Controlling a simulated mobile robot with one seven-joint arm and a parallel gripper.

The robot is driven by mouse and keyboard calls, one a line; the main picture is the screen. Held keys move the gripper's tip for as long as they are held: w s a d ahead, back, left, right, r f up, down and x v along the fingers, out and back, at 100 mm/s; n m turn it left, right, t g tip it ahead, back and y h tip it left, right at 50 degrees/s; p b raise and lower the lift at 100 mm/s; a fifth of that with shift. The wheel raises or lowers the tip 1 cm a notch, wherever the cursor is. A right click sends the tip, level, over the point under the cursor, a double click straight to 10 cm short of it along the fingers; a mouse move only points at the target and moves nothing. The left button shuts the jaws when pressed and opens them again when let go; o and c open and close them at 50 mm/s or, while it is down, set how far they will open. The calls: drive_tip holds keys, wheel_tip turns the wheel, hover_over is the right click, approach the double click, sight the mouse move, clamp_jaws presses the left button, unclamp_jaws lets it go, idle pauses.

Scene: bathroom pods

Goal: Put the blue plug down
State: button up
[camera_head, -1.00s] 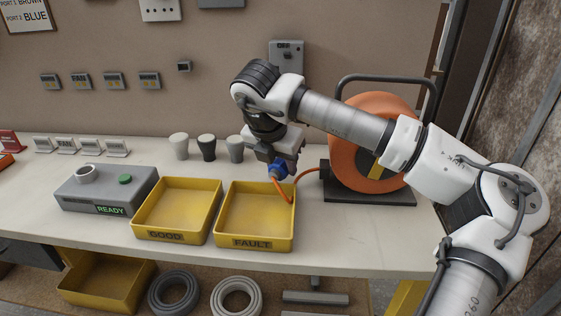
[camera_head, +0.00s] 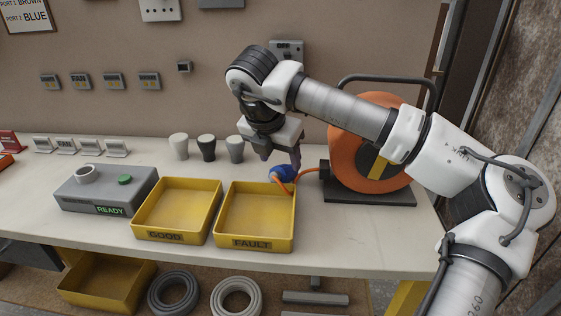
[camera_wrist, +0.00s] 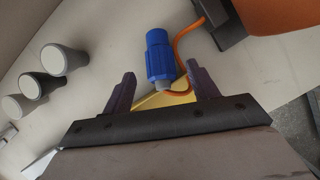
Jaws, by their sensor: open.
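The blue plug (camera_head: 284,173) lies by the back right corner of the yellow FAULT tray (camera_head: 254,242), with its orange cable running to the reel. In the wrist view the blue plug (camera_wrist: 159,54) lies on its side on the pale bench, beyond the open fingers. I cannot tell whether it touches the tray rim. My gripper (camera_head: 281,154) is open and empty, just above the plug. In the wrist view my gripper (camera_wrist: 160,76) shows its two dark fingers apart, with nothing held between them.
The orange cable reel (camera_head: 345,150) stands close on the right. Three cups, pale (camera_head: 178,146), dark (camera_head: 206,148) and grey (camera_head: 235,149), stand behind the trays. The yellow GOOD tray (camera_head: 165,236) and grey READY box (camera_head: 82,196) are to the left. Both trays look empty.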

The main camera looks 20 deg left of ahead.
drive_tip(key=v, duration=0.9)
drive_tip(key=shift+s+r, duration=0.2)
drive_tip(key=shift+r, duration=0.15)
drive_tip(key=shift+c, duration=0.5)
